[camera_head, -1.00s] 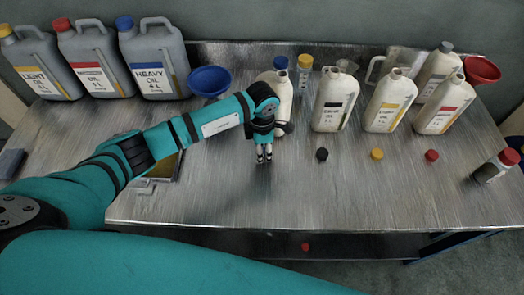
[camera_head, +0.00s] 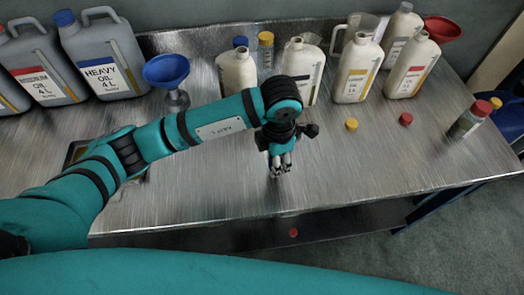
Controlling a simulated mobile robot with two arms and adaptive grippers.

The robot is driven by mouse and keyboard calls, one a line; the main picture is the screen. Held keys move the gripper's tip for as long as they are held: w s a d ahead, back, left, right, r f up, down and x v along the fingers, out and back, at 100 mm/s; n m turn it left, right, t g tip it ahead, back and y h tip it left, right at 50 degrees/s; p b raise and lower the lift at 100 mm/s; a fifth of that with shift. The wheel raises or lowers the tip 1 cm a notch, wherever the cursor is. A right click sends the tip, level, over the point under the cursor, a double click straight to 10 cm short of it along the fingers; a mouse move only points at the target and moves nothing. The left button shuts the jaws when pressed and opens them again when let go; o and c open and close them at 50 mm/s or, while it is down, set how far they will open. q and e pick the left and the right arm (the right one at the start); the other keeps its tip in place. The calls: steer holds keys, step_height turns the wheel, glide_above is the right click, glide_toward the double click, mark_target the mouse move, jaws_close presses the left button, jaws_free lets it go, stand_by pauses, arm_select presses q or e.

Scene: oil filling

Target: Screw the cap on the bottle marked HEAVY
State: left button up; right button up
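A white bottle (camera_head: 237,75) with a blue label edge stands at the back of the bench, left of the other white bottles. Its label text is not readable. A grey jug (camera_head: 100,70) labelled HEAVY OIL 4 L stands at the back left, with a blue cap (camera_head: 64,18) on it. My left gripper (camera_head: 281,170) points down over the bench, in front of and right of the white bottle, apart from it. Its fingers are close together; I cannot tell whether they hold something. No loose blue cap shows on the bench. My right gripper is not in view.
Other white bottles (camera_head: 359,70) stand along the back. Loose yellow (camera_head: 351,125) and red (camera_head: 405,119) caps lie on the bench. A blue funnel (camera_head: 166,70) is at left, a red-lidded jar (camera_head: 470,117) at right. The bench front is clear. A red object (camera_head: 293,232) lies below the bench edge.

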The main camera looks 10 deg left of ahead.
arm_select(q)
steer(key=shift+s+d, duration=0.15)
steer(key=shift+d, duration=0.05)
